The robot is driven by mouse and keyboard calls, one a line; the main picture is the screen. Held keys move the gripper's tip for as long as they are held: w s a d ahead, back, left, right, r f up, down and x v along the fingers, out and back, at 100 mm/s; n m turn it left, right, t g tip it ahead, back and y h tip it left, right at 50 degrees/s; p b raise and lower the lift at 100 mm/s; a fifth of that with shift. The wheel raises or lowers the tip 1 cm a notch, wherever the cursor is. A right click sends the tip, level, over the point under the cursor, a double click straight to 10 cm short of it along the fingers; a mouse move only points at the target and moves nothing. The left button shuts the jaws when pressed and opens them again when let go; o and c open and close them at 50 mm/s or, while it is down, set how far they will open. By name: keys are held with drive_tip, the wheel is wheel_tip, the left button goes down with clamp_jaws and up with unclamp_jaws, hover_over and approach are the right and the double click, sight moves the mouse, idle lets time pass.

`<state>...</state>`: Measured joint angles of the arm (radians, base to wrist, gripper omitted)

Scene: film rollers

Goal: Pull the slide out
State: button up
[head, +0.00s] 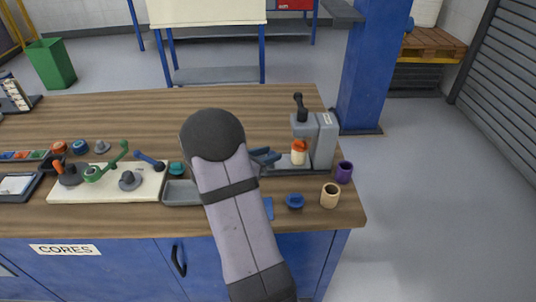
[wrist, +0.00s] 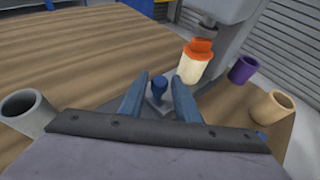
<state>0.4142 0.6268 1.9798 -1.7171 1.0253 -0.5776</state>
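My gripper (wrist: 161,78) is open, with one blue finger on each side of the knob and a visible gap on both sides. In the head view my gripper (head: 265,156) is low at the left of the grey press (head: 323,140), and my arm hides much of the slide. A cream roller with an orange top (head: 299,152) stands at the press; it also shows in the wrist view (wrist: 195,62), right of the fingers.
A purple cup (head: 344,172), a tan cup (head: 330,195) and a blue part (head: 294,201) stand right of my arm near the table's edge. A grey tray (head: 181,193) and a cream board with cranks (head: 105,190) lie left. The table behind my arm is clear.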

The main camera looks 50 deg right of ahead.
clamp_jaws()
drive_tip(key=w+a, duration=0.7)
drive_tip(key=shift+w+a+p, duration=0.2)
drive_tip(key=shift+w+p, duration=0.05)
drive_tip(key=shift+p, duration=0.1)
drive_tip(key=shift+o, duration=2.2)
unclamp_jaws()
drive_tip(key=shift+a, duration=0.1)
drive_tip(key=shift+b+v, duration=0.5)
drive_tip(key=shift+v, duration=3.15)
